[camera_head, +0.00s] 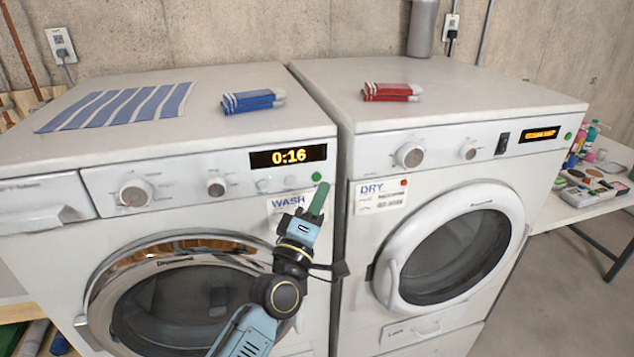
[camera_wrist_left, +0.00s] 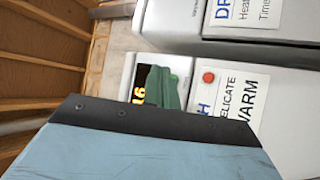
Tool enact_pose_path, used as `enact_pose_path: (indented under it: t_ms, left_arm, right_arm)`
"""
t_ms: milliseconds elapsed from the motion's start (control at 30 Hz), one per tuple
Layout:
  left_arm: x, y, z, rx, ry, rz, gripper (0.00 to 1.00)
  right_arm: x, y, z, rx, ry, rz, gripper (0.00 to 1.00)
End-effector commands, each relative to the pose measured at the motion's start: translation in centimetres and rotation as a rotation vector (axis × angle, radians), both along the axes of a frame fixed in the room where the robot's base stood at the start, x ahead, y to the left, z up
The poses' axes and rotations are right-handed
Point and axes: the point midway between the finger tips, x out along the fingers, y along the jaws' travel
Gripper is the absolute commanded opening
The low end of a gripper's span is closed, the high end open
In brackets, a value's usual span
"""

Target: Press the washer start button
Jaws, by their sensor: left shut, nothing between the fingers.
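The washer (camera_head: 215,125) stands on the left, its lit display (camera_head: 289,156) reading 0:16. A small round green button (camera_head: 316,177) sits below the display's right end. My left gripper (camera_head: 318,200) has green fingers, shut and empty. In the head view their tips are just below and right of the green button; I cannot tell whether they touch the panel. In the left wrist view the green fingers (camera_wrist_left: 163,88) cover part of the display (camera_wrist_left: 139,84), and the button is hidden or cannot be made out. My right gripper is not in view.
The dryer (camera_head: 430,130) stands right of the washer, with its own lit display (camera_head: 540,134). A WASH label (camera_head: 288,201) is partly behind my gripper. Folded blue cloth (camera_head: 250,100), striped cloth (camera_head: 118,106) and folded red cloth (camera_head: 390,91) lie on top. A cluttered table (camera_head: 590,205) is far right.

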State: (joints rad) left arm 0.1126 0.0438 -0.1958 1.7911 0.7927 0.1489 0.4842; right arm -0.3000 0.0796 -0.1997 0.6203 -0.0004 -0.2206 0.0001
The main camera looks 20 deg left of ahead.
Motion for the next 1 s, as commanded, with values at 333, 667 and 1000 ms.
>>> enact_pose_path:
  t_ms: [333, 667, 1000]
  left_arm:
    - [1.30, 0.92, 0.04, 0.000, 0.000, 0.001, 0.00]
    - [1.28, 0.90, 0.06, 0.000, 0.000, 0.001, 0.00]
    - [1.27, 0.89, 0.05, 0.000, 0.000, 0.001, 0.00]
  right_arm:
    - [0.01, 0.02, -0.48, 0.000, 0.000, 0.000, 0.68]
    - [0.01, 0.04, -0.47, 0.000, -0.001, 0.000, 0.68]
    - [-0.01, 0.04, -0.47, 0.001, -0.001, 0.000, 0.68]
